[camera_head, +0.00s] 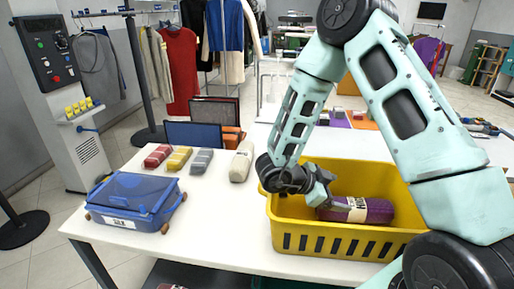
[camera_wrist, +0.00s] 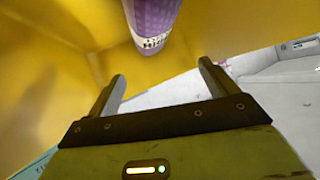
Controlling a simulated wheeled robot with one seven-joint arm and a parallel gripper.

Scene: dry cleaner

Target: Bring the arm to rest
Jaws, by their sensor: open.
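My gripper (camera_wrist: 163,80) is open, with nothing between its two fingers in the wrist view. In the head view my gripper (camera_head: 322,192) is over the left part of the yellow crate (camera_head: 290,243), low at its opening. A purple rolled item (camera_head: 372,211) with a pale label lies in the crate, just right of the gripper. It also shows in the wrist view (camera_wrist: 150,18), ahead of the fingertips and apart from them. My arm hides part of the crate's right side in the head view.
The crate stands on a white table (camera_head: 205,232). Left of it are a blue lidded box (camera_head: 135,200), a cream bottle-shaped item (camera_head: 241,163) and a row of red (camera_head: 158,156), yellow (camera_head: 179,158) and grey (camera_head: 201,161) items. The table's front left is clear.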

